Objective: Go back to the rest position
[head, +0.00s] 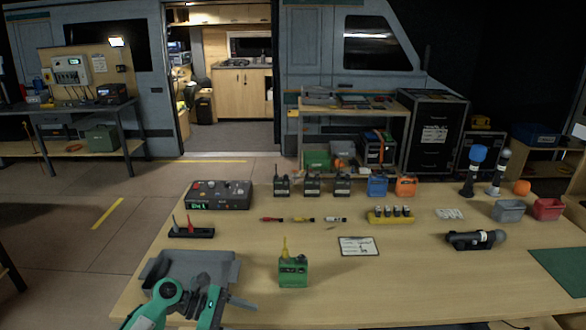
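My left gripper (236,301) comes in at the bottom left, over the near edge of the table, just in front of the grey tray (222,262). Its green and grey links overlap the tray's near side. The fingers are seen at a steep angle, so I cannot tell whether they are open or shut. I see no object clearly held in it. A green pack with a yellow antenna (293,271) stands upright to the right of the gripper, apart from it. My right gripper is out of view.
The wooden table (400,285) holds a control box (218,195), several radios at the back, a yellow charger (390,215), a label card (358,246), a lying microphone (475,239), a grey bin (508,210) and a red bin (547,208). The table's front middle is clear.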

